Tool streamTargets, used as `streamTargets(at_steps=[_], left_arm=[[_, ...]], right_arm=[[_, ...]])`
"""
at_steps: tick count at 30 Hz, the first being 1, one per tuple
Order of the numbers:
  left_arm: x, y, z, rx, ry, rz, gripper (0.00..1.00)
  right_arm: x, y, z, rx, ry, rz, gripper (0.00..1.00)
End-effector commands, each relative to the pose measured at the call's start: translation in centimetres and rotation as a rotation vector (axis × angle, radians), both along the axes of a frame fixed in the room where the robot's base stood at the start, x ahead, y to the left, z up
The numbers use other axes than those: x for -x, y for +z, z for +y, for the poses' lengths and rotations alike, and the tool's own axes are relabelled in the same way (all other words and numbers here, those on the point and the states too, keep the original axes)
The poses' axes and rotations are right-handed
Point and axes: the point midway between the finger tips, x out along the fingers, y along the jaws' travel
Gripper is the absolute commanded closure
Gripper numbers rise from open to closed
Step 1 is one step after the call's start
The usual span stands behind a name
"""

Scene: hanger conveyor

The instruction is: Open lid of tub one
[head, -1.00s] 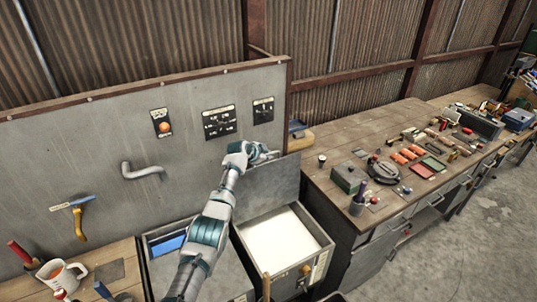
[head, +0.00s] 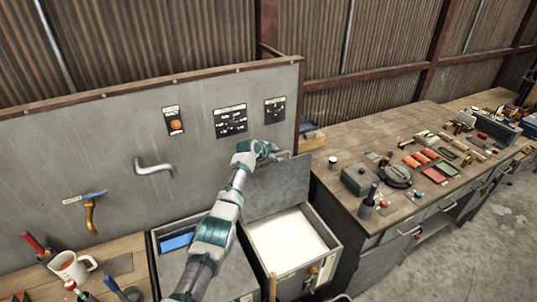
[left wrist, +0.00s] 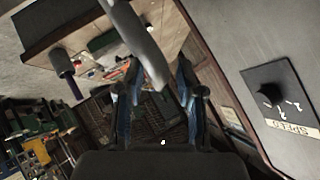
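Two grey tubs stand below the panel. The right tub (head: 331,268) is open and shows a flat white content (head: 286,238). Its grey lid (head: 279,188) stands raised at the back. The left tub (head: 157,272) shows blue (head: 177,242) at its back left; my arm hides part of it. I cannot read which tub is number one. My left gripper (head: 270,151) is at the raised lid's upper edge. In the left wrist view its two fingers (left wrist: 157,95) are apart, with a grey bar-like edge in front of them; contact is unclear. My right gripper is not in view.
The grey panel (head: 100,140) with a bent handle (head: 154,165) and dials (head: 231,121) stands close behind my gripper. A wooden bench (head: 345,205) with tools is at right, a cup (head: 72,266) at lower left. The floor at far right is clear.

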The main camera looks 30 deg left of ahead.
Motion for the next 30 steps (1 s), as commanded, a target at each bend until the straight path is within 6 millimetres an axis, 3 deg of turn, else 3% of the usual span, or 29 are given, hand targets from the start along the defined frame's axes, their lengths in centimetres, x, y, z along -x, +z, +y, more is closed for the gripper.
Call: streamTargets(at_steps=[18,30], left_arm=[[7.3,5.6,1.4,-0.002,0.0,0.0,0.63],[8.7,6.5,1.5,0.0,-0.002,0.003,0.63]], right_arm=[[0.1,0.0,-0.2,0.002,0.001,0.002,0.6],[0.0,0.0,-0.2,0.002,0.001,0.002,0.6]])
